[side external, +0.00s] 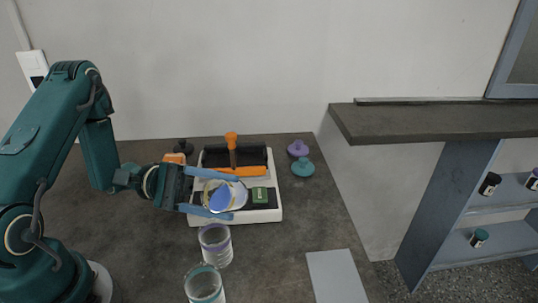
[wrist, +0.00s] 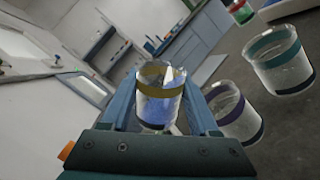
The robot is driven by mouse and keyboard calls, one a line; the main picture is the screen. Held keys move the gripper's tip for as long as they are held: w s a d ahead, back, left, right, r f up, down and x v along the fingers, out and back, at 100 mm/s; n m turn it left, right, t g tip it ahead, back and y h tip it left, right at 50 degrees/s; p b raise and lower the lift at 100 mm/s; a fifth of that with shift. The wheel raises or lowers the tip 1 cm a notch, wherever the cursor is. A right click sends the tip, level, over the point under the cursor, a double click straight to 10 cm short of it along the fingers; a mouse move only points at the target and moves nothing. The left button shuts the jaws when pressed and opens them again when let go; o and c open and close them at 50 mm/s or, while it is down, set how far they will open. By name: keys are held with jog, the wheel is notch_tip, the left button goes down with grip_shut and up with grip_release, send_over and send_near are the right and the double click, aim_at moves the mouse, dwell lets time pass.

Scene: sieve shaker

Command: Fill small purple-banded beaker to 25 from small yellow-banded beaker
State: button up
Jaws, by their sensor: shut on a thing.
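My gripper (side external: 210,193) is shut on the small yellow-banded beaker (wrist: 158,95), with one blue finger on each side. The beaker holds blue contents and is tilted relative to the standing beakers. In the side view it (side external: 207,189) is held over the front of the white device, behind the purple-banded beaker. The small purple-banded beaker (side external: 215,243) stands upright on the dark table, below and in front of my gripper. It also shows right of my fingers in the wrist view (wrist: 235,110). I see no blue in it, and its scale is too small to read.
A teal-banded beaker (side external: 204,286) stands nearest the camera. The white device (side external: 270,214) has an orange-handled tool (side external: 231,145) at its back. Purple (side external: 298,148) and teal (side external: 303,167) knobbed pieces lie right of it. A grey plate (side external: 336,276) lies at front right.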

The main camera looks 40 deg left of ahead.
jog(key=shift+s+r+m, duration=0.15)
jog(key=shift+r+m, duration=0.15)
jog(key=shift+m, duration=0.9)
dwell(2.5)
jog(key=n, duration=0.3)
jog(key=shift+f, duration=0.4)
jog(key=n, duration=0.1)
jog(key=w+r+n, duration=0.1)
jog(key=shift+a+n, duration=0.1)
jog(key=shift+n, duration=0.2)
jog(key=shift+w+a+f+n+y, duration=0.15)
jog(key=shift+w+f+n, duration=0.25)
jog(key=shift+f, duration=0.2)
jog(key=shift+w+a+f+n+y, duration=0.15)
jog(key=shift+w+f+n, duration=0.15)
jog(key=shift+f+n, duration=0.25)
jog(key=w+r+n, duration=0.1)
jog(key=n, duration=0.1)
jog(key=w+r+n, duration=0.1)
jog(key=w, duration=0.1)
jog(key=shift+a+r+n+y, duration=0.1)
jog(key=shift+a+n+y, duration=0.1)
jog(key=shift+n+y, duration=0.15)
jog(key=shift+w+a+f+n, duration=0.15)
jog(key=shift+w+f+n, duration=0.1)
jog(key=shift+w+n, duration=0.6)
jog(key=shift+s, duration=0.15)
jog(key=shift+a+n, duration=0.15)
jog(key=shift+n, duration=0.1)
